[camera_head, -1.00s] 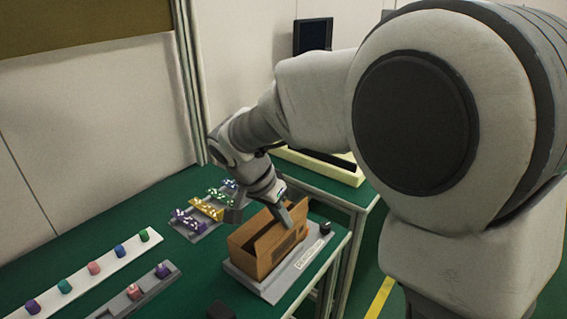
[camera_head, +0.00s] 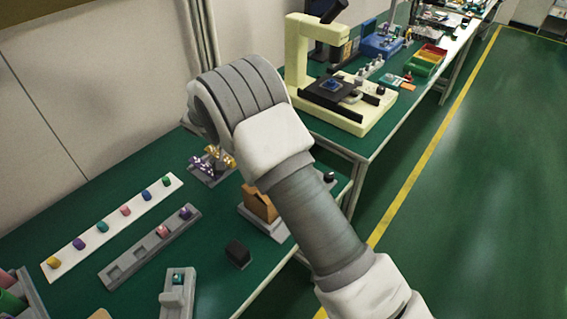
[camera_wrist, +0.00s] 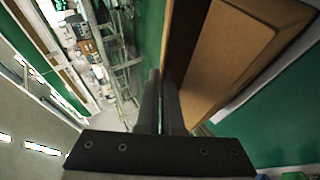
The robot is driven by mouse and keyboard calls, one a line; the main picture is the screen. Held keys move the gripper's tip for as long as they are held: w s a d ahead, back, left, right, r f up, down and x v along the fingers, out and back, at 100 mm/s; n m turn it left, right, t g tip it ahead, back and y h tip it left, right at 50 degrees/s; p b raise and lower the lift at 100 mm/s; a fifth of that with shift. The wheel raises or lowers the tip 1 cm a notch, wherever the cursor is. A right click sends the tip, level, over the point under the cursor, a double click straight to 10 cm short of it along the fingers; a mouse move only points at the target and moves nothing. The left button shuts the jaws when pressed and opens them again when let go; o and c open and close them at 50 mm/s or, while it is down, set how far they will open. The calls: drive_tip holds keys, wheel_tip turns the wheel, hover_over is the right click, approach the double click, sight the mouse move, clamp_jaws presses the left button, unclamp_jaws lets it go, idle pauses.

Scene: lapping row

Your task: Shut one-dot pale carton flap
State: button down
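A brown open carton (camera_head: 262,204) sits on a grey base plate (camera_head: 262,224) on the green bench; my arm hides much of it in the head view. In the wrist view the carton (camera_wrist: 232,50) fills the upper right, with a broad brown panel close to my fingers. I cannot tell which flap this panel is, and no dot marking is readable. My gripper (camera_wrist: 159,85) has its two dark fingers nearly together, beside the carton's left side, with nothing visible between them. My gripper is hidden behind the arm in the head view.
A small dark block (camera_head: 238,254) stands in front of the carton. A tray with purple and gold pieces (camera_head: 211,166) lies behind left. A white strip (camera_head: 76,254) and a grey rack (camera_head: 127,265) hold coloured pieces at left. A cream machine (camera_head: 345,112) stands on the bench beyond.

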drive_tip(key=shift+w+a+f+h, duration=0.1)
drive_tip(key=shift+f+h, duration=0.05)
drive_tip(key=shift+h, duration=0.25)
drive_tip(key=c, duration=1.1)
unclamp_jaws()
drive_tip(key=shift+o, duration=0.2)
